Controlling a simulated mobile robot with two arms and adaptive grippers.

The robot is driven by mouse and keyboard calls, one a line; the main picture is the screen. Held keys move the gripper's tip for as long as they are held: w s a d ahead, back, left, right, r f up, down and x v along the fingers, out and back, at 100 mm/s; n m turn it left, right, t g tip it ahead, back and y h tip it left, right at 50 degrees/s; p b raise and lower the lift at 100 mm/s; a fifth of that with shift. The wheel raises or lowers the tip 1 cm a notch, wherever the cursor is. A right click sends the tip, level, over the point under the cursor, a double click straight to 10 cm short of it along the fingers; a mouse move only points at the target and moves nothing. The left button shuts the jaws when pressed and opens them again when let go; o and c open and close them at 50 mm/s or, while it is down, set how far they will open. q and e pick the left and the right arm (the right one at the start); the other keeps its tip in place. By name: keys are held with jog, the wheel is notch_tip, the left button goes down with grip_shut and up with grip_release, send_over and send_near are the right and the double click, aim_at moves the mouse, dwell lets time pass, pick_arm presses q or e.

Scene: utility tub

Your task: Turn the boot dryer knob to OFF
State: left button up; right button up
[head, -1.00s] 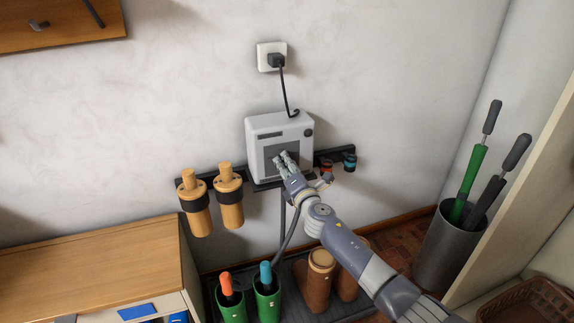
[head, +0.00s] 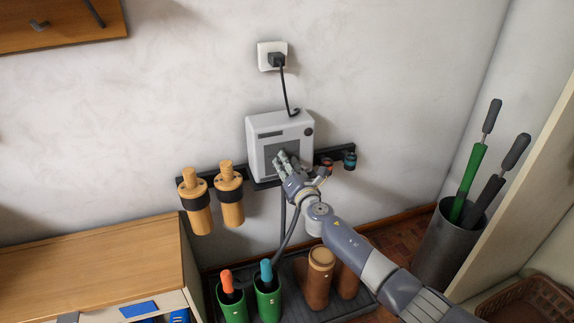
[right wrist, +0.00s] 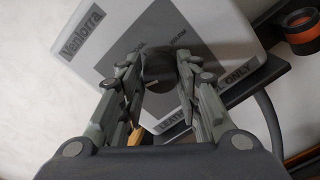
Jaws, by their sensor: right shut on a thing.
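The boot dryer (head: 256,137) is a light grey box with a darker front panel, mounted on the wall. My right gripper (head: 279,157) is at the front panel. In the right wrist view, the right gripper's fingers (right wrist: 160,70) are shut on the dark round knob (right wrist: 157,66), one on each side of it. My left gripper is not in view.
A plug (head: 276,60) sits in the socket above. Green boots (head: 233,308) and brown boots (head: 317,285) stand below. A wooden cabinet (head: 90,265) is at left, an umbrella bin (head: 442,245) at right.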

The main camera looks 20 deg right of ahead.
jog(key=shift+f, duration=0.2)
jog(key=o, duration=0.9)
jog(key=shift+o, duration=0.9)
jog(key=shift+r, duration=0.1)
jog(key=shift+s, duration=0.1)
jog(key=s, duration=1.2)
jog(key=shift+d, duration=0.2)
